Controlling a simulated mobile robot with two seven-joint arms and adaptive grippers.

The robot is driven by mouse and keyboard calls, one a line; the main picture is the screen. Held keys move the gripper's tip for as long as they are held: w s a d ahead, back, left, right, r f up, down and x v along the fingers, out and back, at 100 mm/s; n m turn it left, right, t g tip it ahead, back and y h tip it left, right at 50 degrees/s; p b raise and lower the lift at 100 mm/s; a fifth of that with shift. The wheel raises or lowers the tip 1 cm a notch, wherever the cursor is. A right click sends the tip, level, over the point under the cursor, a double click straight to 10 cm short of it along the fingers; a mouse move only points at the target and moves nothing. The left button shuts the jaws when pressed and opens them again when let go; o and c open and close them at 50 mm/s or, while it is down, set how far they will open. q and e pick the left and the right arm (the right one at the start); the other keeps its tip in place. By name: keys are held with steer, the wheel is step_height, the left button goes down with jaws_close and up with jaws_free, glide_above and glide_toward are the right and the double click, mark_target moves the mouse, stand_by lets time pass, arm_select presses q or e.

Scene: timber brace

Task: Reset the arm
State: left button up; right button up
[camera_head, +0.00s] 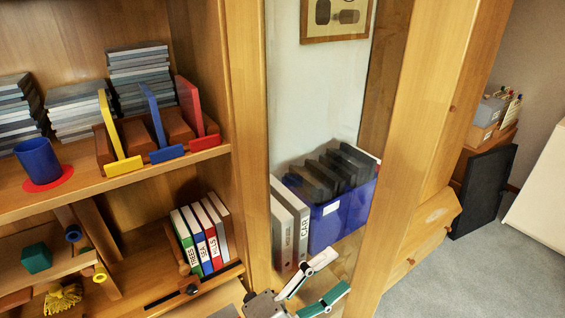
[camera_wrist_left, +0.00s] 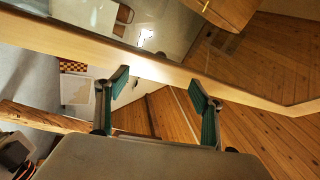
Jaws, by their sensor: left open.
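My left gripper (camera_head: 331,275) shows at the bottom middle of the head view, in front of the lower part of the glass-fronted cupboard. Its two fingers with green pads are spread apart, with nothing between them. In the left wrist view the open fingers (camera_wrist_left: 160,90) stand on either side of a pale timber edge seen beyond them. Whether they touch that edge cannot be told. My right gripper is in neither view.
A blue bin (camera_head: 345,212) and white binders (camera_head: 290,225) stand in the cupboard behind the gripper. Left shelves hold a blue cup (camera_head: 38,160), coloured bookends (camera_head: 155,118) and labelled folders (camera_head: 203,238). Carpet (camera_head: 480,275) at right is clear; a black panel (camera_head: 482,190) stands beyond.

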arm_select(q)
steer(key=w+a+f+n+t+y, duration=0.2)
steer(key=a+f+n+t+y, duration=0.2)
steer(key=a+f+n+y, duration=0.95)
steer(key=s+a+f+n+g+y, duration=0.1)
steer(key=s+a+f+n+g, duration=0.1)
steer(key=s+a+f+n, duration=0.3)
steer(key=s+a+f+n+g+y+p, duration=0.1)
steer(key=s+a+f+n, duration=0.3)
steer(key=a+f, duration=0.7)
steer(key=s+g, duration=0.1)
steer(key=s, duration=0.1)
steer(key=shift+s+f+n+g, duration=0.2)
steer(key=shift+s+n+g, duration=0.1)
steer(key=shift+s+n, duration=0.05)
